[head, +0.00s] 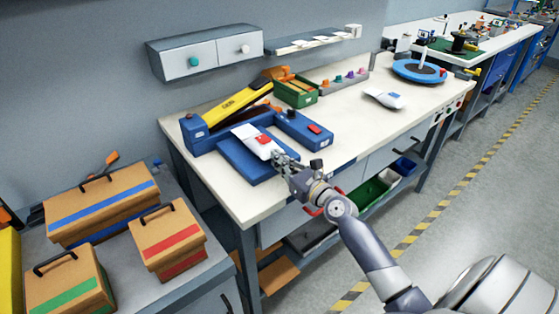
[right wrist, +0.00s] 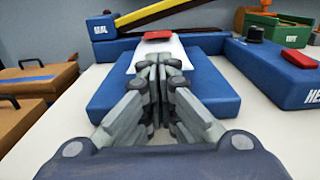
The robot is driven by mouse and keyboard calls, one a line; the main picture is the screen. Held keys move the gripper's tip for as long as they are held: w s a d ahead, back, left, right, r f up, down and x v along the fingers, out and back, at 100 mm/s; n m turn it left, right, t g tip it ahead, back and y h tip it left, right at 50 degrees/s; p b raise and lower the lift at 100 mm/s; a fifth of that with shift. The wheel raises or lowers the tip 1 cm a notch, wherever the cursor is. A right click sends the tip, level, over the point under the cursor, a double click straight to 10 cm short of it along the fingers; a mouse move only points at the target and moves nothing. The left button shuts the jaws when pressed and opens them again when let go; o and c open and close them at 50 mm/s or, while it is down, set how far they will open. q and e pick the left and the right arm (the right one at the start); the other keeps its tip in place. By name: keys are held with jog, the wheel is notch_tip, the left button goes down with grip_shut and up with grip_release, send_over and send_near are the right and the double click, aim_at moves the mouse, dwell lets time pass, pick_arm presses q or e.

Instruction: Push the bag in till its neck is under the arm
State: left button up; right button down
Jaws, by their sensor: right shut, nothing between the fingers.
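A white bag (head: 256,144) with a red patch lies on the blue platform (head: 233,163) of the sealer. Its far end points toward the sealer's yellow arm (head: 235,103), which is tilted up to the right. I cannot tell whether the bag's neck is under the arm. In the right wrist view the bag (right wrist: 186,46) lies in front of the blue body, partly hidden by my fingers. My right gripper (head: 278,157) is shut and empty at the bag's near end; its fingertips show (right wrist: 160,62) against the bag, though contact is unclear. My left gripper is not in view.
A blue control box (head: 303,128) with a red button stands right of the platform. Behind it are a green bin (head: 295,92) and a row of coloured knobs (head: 343,80). Another white bag (head: 384,98) lies on the clear bench at right. Brown cases (head: 102,203) stand at left.

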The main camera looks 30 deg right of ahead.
aim_at(255, 141)
jog(key=shift+w+r, duration=0.1)
jog(key=shift+w, duration=0.4)
jog(key=w, duration=0.7)
jog(key=shift+a, duration=0.3)
jog(key=shift+s+a, duration=0.1)
